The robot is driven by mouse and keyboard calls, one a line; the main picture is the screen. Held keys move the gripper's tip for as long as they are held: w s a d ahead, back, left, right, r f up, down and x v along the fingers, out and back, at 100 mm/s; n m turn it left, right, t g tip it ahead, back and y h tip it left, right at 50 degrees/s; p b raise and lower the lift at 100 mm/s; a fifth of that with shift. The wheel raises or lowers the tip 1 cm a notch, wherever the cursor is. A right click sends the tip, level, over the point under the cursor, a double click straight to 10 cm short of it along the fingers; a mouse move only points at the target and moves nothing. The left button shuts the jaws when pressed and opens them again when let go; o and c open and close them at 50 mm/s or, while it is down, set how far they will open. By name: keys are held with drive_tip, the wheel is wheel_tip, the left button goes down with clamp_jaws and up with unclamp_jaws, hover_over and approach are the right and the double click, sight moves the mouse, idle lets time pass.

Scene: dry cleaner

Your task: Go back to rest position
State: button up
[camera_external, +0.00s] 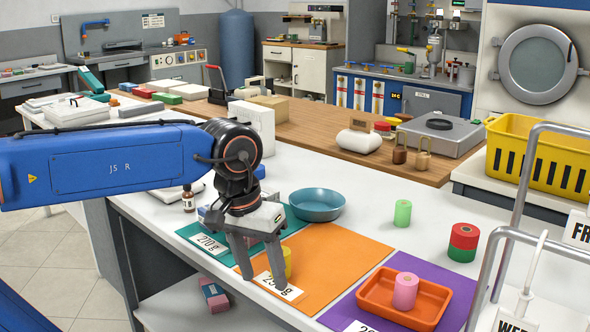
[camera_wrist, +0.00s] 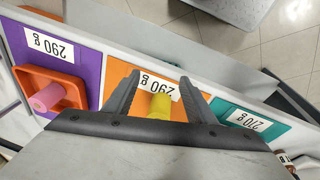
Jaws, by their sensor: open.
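My gripper (camera_external: 266,276) points down over the orange mat (camera_external: 345,262) at the front of the white table. Its two fingers are apart, with a yellow cylinder (camera_external: 286,262) standing between or just behind them. My blue arm reaches in from the left.
An orange tray (camera_external: 374,297) with a pink cylinder (camera_external: 405,290) is on the purple mat (camera_external: 446,281). A green cylinder (camera_external: 402,212) and a red-green stack (camera_external: 463,242) stand behind. Metal rails (camera_external: 497,255) rise at right.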

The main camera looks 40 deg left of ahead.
drive_tip(key=s+a+f+m+t, duration=0.2)
drive_tip(key=s+a+f, duration=0.3)
drive_tip(key=f, duration=0.5)
drive_tip(key=shift+a+f+t+y, duration=0.15)
drive_tip(key=shift+a+t+y, duration=0.25)
drive_tip(key=shift+a, duration=0.7)
